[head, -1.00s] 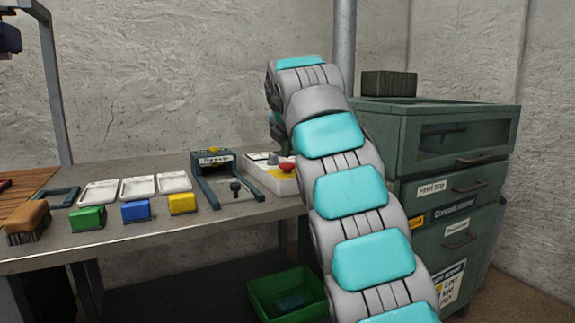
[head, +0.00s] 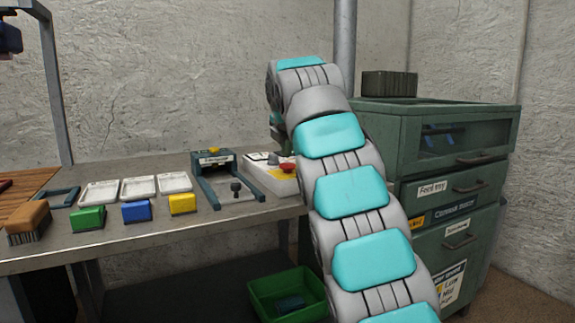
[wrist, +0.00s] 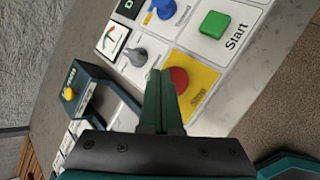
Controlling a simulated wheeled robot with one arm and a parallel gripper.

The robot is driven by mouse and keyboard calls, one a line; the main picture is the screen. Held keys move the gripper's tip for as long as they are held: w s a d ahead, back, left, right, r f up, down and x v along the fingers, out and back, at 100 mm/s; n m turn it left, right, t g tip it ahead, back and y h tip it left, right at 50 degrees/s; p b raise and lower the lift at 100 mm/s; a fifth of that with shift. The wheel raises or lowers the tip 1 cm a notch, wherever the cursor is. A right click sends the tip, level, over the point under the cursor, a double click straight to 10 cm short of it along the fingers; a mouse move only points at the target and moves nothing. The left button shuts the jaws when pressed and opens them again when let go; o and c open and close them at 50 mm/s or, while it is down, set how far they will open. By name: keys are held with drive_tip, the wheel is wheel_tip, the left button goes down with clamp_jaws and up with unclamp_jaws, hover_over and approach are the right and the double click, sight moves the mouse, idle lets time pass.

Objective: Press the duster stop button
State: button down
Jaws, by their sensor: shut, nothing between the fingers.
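The white control panel (head: 257,170) sits on the bench beside my arm in the head view. Its red button (head: 287,168) shows there too. In the wrist view the red button (wrist: 180,79) sits on a yellow square with blurred lettering. My gripper (wrist: 161,75) is shut and empty, and its fingertips overlap the button's left side in the picture. I cannot tell whether they touch it. A green button (wrist: 214,24) labelled Start, a blue knob (wrist: 165,8) and a grey knob (wrist: 138,54) are on the same panel. In the head view my fingertips are hidden.
A dark teal frame with a yellow knob (head: 214,150) stands left of the panel. White trays (head: 138,187) and green, blue and yellow blocks (head: 136,211) lie further left. A green cabinet (head: 437,120) stands to the right. A green bin (head: 262,288) is below the bench.

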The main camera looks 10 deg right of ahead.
drive_tip(key=shift+f, duration=0.15)
idle(0.4)
drive_tip(key=shift+f+b, duration=0.25)
drive_tip(key=shift+b, duration=0.15)
drive_tip(key=shift+f+b, duration=0.5)
drive_tip(key=shift+f, duration=0.05)
idle(0.7)
drive_tip(key=shift+r, duration=0.1)
drive_tip(key=shift+r+p, duration=0.9)
drive_tip(key=shift+p, duration=0.05)
idle(0.3)
